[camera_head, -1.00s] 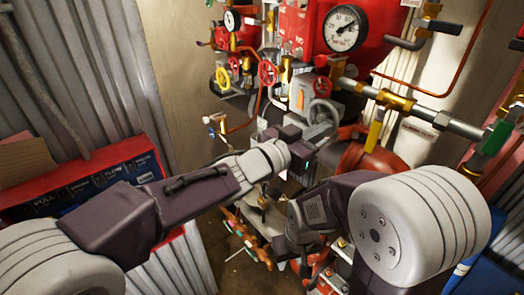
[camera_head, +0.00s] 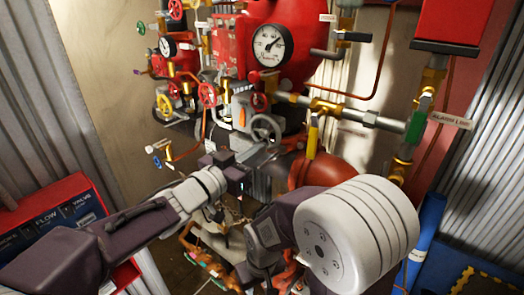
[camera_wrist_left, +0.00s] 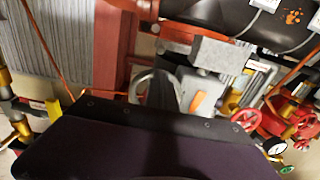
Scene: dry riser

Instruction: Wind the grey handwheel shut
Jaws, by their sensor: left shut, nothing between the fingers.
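The grey handwheel (camera_head: 267,128) is on the front of the valve assembly, below the large gauge, with its rim and spokes visible. In the left wrist view part of a grey wheel rim (camera_wrist_left: 146,84) shows just above the dark gripper body, which hides its lower part. My left gripper (camera_head: 262,157) is shut and empty, just below the handwheel. I cannot tell whether its fingertips touch the rim. My right arm is in the foreground at right, bent downward. Its gripper (camera_head: 252,277) is low and mostly hidden, so its jaw state is unclear.
A red valve body with a large gauge (camera_head: 272,45) stands behind. A yellow lever (camera_head: 313,138) and a red pipe (camera_head: 325,172) are to the right.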

